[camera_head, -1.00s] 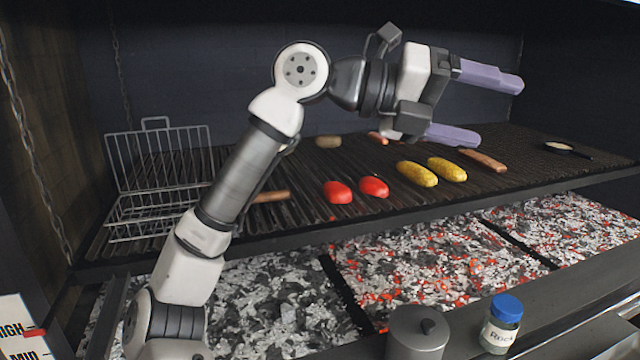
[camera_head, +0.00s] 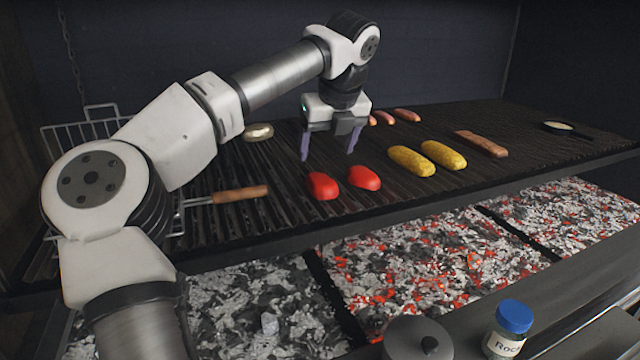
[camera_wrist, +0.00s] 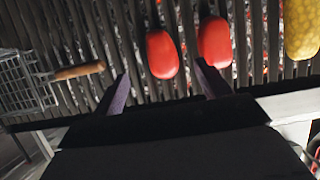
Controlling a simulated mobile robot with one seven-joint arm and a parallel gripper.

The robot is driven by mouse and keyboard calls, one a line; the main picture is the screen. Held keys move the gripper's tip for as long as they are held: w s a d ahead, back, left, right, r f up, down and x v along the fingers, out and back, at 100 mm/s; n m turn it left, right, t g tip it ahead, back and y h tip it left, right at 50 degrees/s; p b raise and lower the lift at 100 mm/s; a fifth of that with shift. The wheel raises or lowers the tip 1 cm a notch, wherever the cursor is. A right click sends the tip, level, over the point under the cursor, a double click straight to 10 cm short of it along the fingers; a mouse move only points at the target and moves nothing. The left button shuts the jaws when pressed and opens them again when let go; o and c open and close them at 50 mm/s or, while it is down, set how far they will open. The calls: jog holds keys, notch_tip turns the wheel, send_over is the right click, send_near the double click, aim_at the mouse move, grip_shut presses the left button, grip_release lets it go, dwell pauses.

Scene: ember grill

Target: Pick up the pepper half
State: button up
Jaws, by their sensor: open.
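Two red pepper halves lie side by side on the grill grate. The left pepper half (camera_head: 323,186) and the right pepper half (camera_head: 364,178) also show in the wrist view, the left one (camera_wrist: 162,54) and the right one (camera_wrist: 215,43). My gripper (camera_head: 328,158) points down above the grate, just behind the peppers, with its purple fingers apart and nothing between them. In the wrist view my gripper (camera_wrist: 163,90) has its fingertips below the peppers in the picture, and the left pepper half lies ahead between the fingers' lines. Neither pepper is touched.
A wire basket (camera_head: 88,140) with a wooden handle (camera_head: 241,194) is at left. Several small items (camera_head: 407,115) lie behind. A blue-lidded jar (camera_head: 508,330) stands in front.

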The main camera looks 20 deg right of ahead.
aim_at(322, 178)
jog(key=x, duration=0.3)
jog(key=shift+d, duration=0.1)
jog(key=shift+s+p+x, duration=0.2)
jog(key=shift+p+x, duration=0.45)
jog(key=shift+x, duration=0.7)
jog(key=shift+s+p+x, duration=0.2)
jog(key=shift+p+x, duration=0.45)
jog(key=shift+x, duration=0.7)
jog(key=shift+f, duration=0.2)
jog(key=c, duration=1.1)
jog(key=shift+o, duration=0.2)
notch_tip(322, 178, up, 18)
jog(key=b, duration=0.2)
